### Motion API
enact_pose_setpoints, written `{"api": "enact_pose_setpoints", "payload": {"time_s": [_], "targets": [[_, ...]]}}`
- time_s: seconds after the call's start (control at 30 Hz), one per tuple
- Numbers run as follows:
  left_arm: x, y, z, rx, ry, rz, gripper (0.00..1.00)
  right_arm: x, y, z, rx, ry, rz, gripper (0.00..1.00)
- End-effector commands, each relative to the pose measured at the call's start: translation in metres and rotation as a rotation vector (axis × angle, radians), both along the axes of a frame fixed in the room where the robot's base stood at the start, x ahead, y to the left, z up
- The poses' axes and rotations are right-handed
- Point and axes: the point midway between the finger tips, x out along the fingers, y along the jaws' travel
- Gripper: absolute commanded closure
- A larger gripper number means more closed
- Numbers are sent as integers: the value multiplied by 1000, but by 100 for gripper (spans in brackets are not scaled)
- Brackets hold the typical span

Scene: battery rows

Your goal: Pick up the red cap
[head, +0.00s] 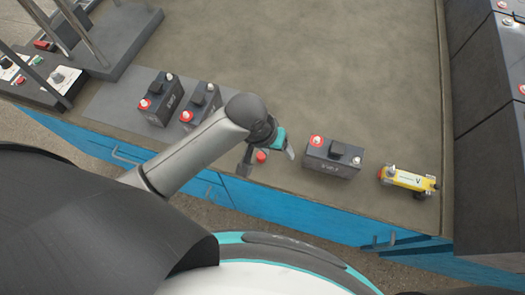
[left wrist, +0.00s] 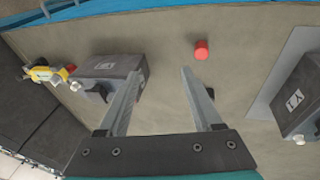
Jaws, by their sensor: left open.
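The loose red cap (head: 261,156) lies on the brown tabletop, close to my left gripper in the head view. In the left wrist view, the cap (left wrist: 201,50) sits beyond the fingertips and right of centre, not between the fingers. My left gripper (head: 268,159) is open and empty, its fingers pointing toward the table; in the left wrist view, its two fingers (left wrist: 161,74) stand apart. The gap between the fingertips and the table is hard to judge. My right gripper is not in view.
A dark battery (head: 334,160) with a red terminal cap stands right of the gripper, beside a yellow device (head: 408,180). Two dark batteries (head: 160,100) (head: 202,106) stand left on a grey mat (head: 108,105). The table's far middle is clear.

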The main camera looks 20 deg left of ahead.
Motion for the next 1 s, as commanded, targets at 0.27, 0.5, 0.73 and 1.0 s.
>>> {"api": "enact_pose_setpoints", "payload": {"time_s": [0.27, 0.5, 0.73, 1.0], "targets": [[20, 13, 36, 99, 127, 109, 34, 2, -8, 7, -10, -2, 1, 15], [25, 41, 53, 204, 202, 233, 34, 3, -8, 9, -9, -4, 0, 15], [25, 47, 40, 228, 219, 263, 34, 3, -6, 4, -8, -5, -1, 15], [25, 47, -18, 227, 218, 262, 34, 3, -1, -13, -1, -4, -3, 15]]}}
